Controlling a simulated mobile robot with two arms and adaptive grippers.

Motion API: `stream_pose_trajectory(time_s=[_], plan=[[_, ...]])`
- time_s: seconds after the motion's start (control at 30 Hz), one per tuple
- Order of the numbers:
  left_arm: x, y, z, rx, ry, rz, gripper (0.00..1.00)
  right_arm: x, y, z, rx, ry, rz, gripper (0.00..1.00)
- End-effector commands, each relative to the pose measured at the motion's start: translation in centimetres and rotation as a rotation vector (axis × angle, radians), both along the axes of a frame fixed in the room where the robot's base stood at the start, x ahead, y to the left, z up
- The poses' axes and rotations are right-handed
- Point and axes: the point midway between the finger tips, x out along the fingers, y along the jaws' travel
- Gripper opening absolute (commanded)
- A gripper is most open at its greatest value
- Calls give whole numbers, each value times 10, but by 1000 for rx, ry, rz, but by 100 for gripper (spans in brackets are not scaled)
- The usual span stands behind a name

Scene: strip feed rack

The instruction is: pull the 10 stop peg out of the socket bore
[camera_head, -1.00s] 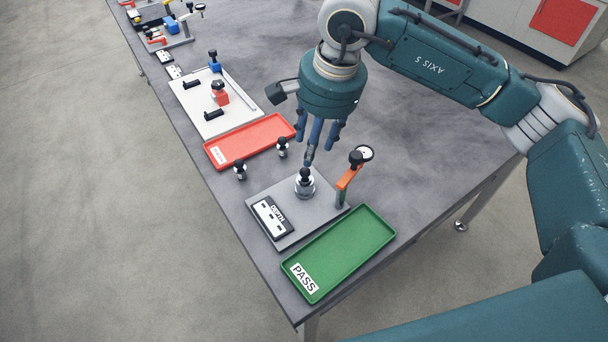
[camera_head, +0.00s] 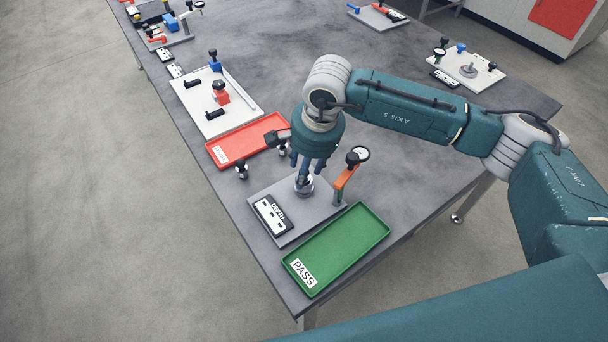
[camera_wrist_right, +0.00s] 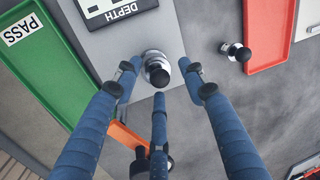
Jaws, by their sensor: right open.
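The stop peg, with a round black knob (camera_wrist_right: 157,72), stands in the metal socket (camera_wrist_right: 151,55) on the grey depth plate (camera_wrist_right: 105,45), seen in the right wrist view. In the head view the socket (camera_head: 304,190) shows below my fingers, and the knob is mostly hidden. My right gripper (camera_wrist_right: 158,88) is open, with its three blue fingers spread around the knob and no clear contact. In the head view my right gripper (camera_head: 306,176) points down over the socket. My left gripper is not in view.
A DEPTH readout (camera_head: 271,215) sits on the plate's left. An orange arm with a dial gauge (camera_head: 346,178) stands close on the right. A green PASS tray (camera_head: 360,232) lies in front, a red tray (camera_head: 238,147) behind. Loose black-knobbed pegs (camera_head: 242,170) stand beside the plate.

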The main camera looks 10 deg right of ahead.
Motion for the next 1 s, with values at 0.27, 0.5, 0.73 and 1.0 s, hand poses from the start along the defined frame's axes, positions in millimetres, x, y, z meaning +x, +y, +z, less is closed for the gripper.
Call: stream_pose_trajectory(time_s=[0.27,0.5,0.73,1.0], plan=[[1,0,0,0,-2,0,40,0,0,0,0,0,0,0],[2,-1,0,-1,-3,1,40,0,0,1,0,0,0,0],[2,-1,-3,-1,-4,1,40,1,0,7,0,-2,0,0],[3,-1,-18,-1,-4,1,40,2,0,50,1,-8,0,0]])
